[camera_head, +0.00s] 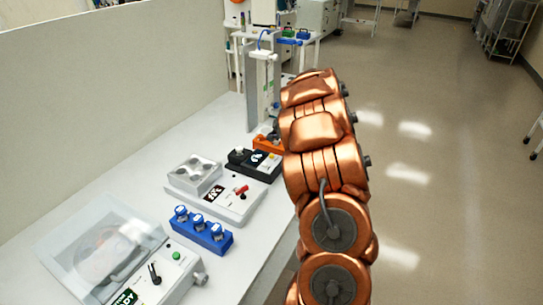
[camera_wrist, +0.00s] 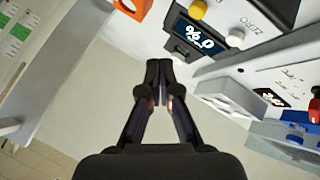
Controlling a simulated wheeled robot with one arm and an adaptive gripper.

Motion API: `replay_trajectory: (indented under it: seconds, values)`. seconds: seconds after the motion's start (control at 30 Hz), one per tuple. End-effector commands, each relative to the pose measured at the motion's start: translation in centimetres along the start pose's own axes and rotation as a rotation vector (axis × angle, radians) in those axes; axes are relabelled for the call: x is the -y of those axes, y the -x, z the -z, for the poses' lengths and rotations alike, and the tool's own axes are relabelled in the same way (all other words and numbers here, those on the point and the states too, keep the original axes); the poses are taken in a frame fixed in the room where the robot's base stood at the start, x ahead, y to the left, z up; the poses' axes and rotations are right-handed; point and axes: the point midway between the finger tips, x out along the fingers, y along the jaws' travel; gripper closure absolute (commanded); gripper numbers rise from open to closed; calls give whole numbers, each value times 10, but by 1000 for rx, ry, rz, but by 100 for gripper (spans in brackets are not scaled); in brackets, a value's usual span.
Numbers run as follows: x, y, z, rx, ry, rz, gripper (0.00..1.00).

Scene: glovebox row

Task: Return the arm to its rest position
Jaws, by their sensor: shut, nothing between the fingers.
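My gripper (camera_wrist: 160,85) shows in the wrist view, its dark fingers closed together at the tips with nothing between them. In the head view my copper-coloured arm rises along the right edge of the bench, and the gripper is hidden behind it. A dark device with a lit display (camera_wrist: 192,38) is just beyond and to the right of the fingertips in that view. I cannot tell the gap between them.
The white bench (camera_head: 105,178) holds a blue rack with vials (camera_head: 203,232), a white device with a red switch (camera_head: 222,197), a black device (camera_head: 255,163), an orange item (camera_head: 266,144) and a clear-covered device (camera_head: 100,250). A grey stand (camera_head: 253,95) is behind. The floor (camera_head: 430,200) at right is clear.

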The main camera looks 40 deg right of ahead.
Motion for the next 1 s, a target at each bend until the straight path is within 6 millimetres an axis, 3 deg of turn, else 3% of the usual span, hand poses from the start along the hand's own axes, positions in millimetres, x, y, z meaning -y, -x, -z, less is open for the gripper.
replay_trajectory:
  seconds: [0.37,0.57,0.7,0.8,0.9,1.0]
  values:
    - [-1,0,1,1,1,-5,100]
    - [-32,14,30,38,-2,-134,100]
    - [-66,44,65,99,-35,-310,100]
    - [-80,70,85,150,-84,-422,100]
    - [-83,99,101,200,-143,-513,100]
    - [-74,125,110,257,-224,-576,100]
